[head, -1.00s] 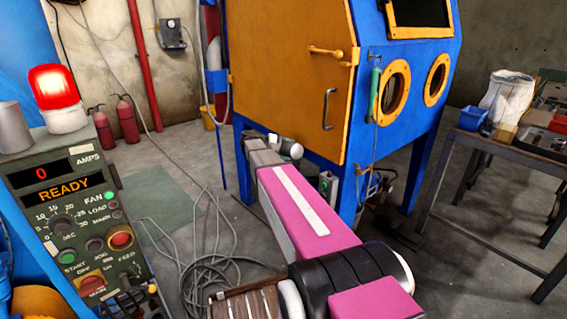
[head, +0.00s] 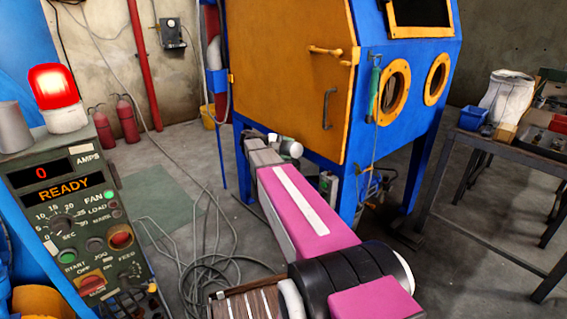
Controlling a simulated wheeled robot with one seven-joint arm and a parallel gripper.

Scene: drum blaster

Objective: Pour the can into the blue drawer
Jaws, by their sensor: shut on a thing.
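A plain grey metal cylinder (head: 13,127), which looks like a can, stands upright on top of the green control panel at the far left. I cannot tell whether it is the task's can. A small blue open bin (head: 472,118) sits on the table at the right. I see nothing that is clearly a blue drawer. My pink arm reaches from the bottom right toward the middle, ending in grey and white parts in front of the cabinet. I cannot make out my gripper's fingers or anything held in them.
The control panel (head: 72,225) carries a lit red beacon (head: 60,98). A blue and orange blasting cabinet (head: 285,80) stands ahead. A workbench (head: 498,150) with a white bag (head: 507,97) is at the right. Loose cables (head: 205,270) lie on the floor. Two red extinguishers (head: 115,122) stand behind.

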